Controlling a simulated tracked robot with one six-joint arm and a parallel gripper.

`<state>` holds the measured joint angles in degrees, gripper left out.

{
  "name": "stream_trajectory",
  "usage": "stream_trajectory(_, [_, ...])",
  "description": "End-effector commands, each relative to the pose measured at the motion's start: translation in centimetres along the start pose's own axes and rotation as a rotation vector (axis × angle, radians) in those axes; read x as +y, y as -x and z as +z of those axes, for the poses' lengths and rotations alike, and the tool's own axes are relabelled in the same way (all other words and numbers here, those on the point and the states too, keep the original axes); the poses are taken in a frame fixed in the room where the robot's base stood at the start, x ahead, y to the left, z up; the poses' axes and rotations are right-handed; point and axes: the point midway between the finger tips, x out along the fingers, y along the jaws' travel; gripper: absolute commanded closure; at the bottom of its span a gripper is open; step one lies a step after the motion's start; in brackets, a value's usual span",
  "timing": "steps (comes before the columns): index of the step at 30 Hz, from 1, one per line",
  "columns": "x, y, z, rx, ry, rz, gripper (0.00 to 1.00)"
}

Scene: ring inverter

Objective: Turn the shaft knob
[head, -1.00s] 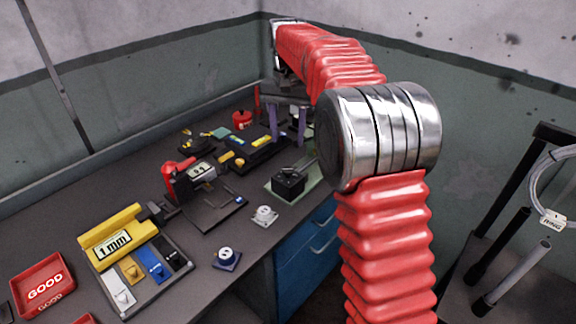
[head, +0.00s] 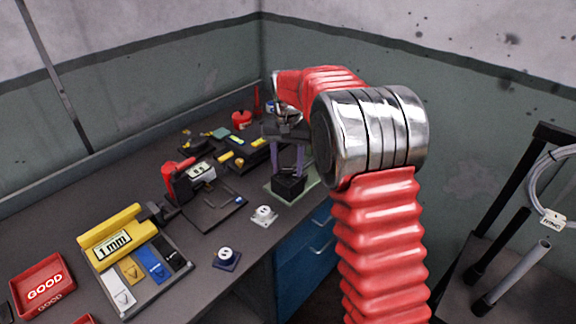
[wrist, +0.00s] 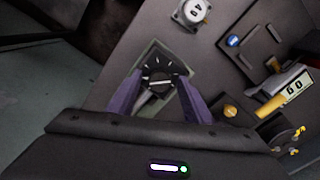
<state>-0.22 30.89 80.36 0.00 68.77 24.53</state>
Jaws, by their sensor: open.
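The shaft knob (wrist: 159,80) is dark with a pale pointer line and sits on a dial with white marks, in the middle of the wrist view. In the head view it belongs to the small black box (head: 289,185) on a pale green plate (head: 309,188) at the bench's right edge. My gripper (head: 287,172) points down over this box. Its two purple fingers (wrist: 155,100) are open, one on each side of the knob in the wrist view. I cannot tell whether they touch it. In the head view the fingers partly hide the knob.
A white dial block (head: 264,215) and a dark dial block (head: 226,258) lie left of the box. A red GOOD tray (head: 43,285) is at far left.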

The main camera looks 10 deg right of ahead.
Motion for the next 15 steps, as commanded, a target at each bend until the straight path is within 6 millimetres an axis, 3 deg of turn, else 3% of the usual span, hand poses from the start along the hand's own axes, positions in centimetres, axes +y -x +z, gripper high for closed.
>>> stream_trajectory(4, [-0.02, 0.02, 0.0, 0.0, 0.0, 0.0, 0.54])
stream_trajectory(15, [-0.05, 0.05, 0.01, 0.0, 0.001, 0.0, 0.8])
